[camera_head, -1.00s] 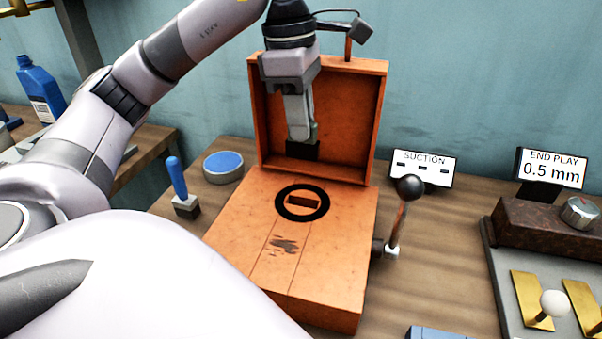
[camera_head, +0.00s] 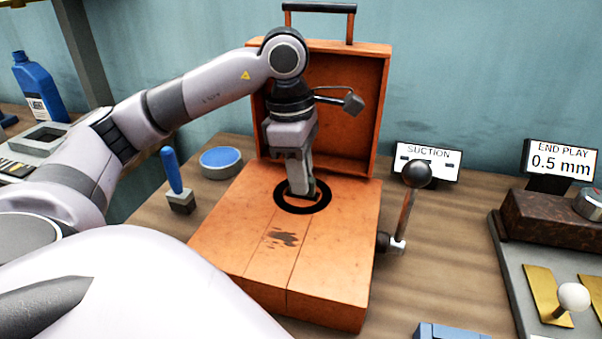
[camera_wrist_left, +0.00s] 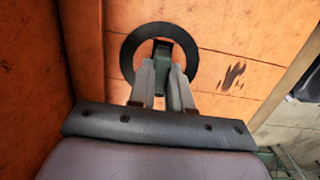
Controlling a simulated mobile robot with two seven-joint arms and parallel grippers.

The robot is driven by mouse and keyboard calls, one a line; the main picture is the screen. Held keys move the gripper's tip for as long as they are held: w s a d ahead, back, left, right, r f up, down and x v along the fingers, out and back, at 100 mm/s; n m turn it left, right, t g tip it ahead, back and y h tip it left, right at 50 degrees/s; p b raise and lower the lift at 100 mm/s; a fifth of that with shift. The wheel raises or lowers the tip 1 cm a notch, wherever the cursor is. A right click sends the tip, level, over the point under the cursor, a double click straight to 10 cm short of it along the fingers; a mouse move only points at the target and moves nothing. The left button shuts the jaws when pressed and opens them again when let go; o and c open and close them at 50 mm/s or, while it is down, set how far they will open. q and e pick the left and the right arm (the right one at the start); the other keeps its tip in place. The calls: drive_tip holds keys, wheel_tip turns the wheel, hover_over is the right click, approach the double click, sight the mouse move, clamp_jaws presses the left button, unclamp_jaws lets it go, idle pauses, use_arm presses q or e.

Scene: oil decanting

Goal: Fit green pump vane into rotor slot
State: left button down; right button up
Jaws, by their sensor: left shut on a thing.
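The orange case (camera_head: 330,240) stands open on the bench, with a black ring (camera_head: 320,206) around the rotor slot on its top face. My left gripper (camera_head: 303,192) points down into the ring. In the left wrist view my left gripper (camera_wrist_left: 163,72) is shut on the dark green vane (camera_wrist_left: 161,52), which shows between the fingertips. The vane lies over the slot inside the black ring (camera_wrist_left: 129,54). The fingers hide most of the slot, and I cannot tell whether the vane is in it. My right gripper is not in view.
The raised orange lid (camera_head: 350,110) stands close behind my gripper. A black-knobbed lever (camera_head: 406,215) is at the case's right side. A blue-handled tool (camera_head: 173,175) and a round blue-topped tin (camera_head: 221,160) stand left. A SUCTION sign (camera_head: 425,160) stands right.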

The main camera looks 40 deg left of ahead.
use_arm(q)
drive_tip(key=shift+f, duration=0.25)
drive_tip(key=c, duration=1.1)
unclamp_jaws()
drive_tip(key=shift+r, duration=0.1)
drive_tip(key=shift+o, duration=0.2)
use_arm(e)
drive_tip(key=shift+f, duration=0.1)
use_arm(q)
drive_tip(key=shift+r, duration=0.1)
drive_tip(key=shift+r, duration=0.25)
wheel_tip(320, 180, up, 12)
drive_tip(key=a+p, duration=0.1)
drive_tip(key=p, duration=0.3)
drive_tip(key=shift+s+a+f, duration=0.15)
drive_tip(key=shift+s+f, duration=0.1)
drive_tip(key=shift+s, duration=0.05)
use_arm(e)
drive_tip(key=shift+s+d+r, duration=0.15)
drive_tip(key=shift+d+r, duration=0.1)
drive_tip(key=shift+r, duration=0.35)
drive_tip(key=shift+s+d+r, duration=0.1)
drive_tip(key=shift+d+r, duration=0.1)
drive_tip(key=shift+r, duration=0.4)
